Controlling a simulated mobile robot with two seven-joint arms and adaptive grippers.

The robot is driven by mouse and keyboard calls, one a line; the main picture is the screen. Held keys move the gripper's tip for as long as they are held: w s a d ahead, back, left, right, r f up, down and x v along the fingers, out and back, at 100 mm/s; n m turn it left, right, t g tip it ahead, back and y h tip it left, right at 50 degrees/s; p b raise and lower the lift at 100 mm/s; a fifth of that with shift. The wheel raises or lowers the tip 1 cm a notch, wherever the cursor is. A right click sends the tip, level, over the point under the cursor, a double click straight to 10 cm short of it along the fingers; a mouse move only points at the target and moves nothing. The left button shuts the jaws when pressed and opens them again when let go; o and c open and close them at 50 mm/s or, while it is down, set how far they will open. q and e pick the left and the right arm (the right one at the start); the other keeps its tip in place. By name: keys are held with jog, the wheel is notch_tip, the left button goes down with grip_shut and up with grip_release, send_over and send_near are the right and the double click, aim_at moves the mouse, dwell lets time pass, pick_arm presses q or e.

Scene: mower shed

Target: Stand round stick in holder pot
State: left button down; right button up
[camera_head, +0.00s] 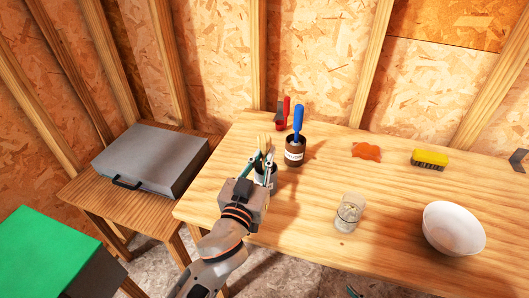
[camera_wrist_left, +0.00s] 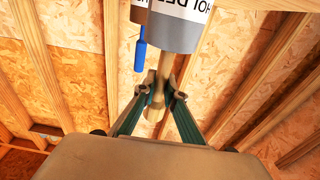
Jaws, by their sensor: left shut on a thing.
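My left gripper (camera_head: 265,158) is shut on the round stick (camera_head: 266,142), a pale wooden rod, above the near left part of the workbench. The stick (camera_wrist_left: 165,75) also shows between the fingertips (camera_wrist_left: 159,95) in the left wrist view. The grey holder pot (camera_wrist_left: 176,30), with a white label with dark letters, is right at the stick's end there. My right gripper is not clearly in view.
A glass jar (camera_head: 349,212), white bowl (camera_head: 453,228), orange cloth (camera_head: 366,151) and yellow brush (camera_head: 430,158) lie rightward. A grey case (camera_head: 152,158) is left.

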pick_arm(q)
jog(key=shift+f, duration=0.1)
jog(key=c, duration=2)
grip_release()
jog(key=shift+s, duration=0.15)
jog(key=v, duration=1.1)
jog(key=shift+s+a, duration=0.15)
jog(key=shift+s, duration=0.2)
jog(key=shift+f, duration=0.1)
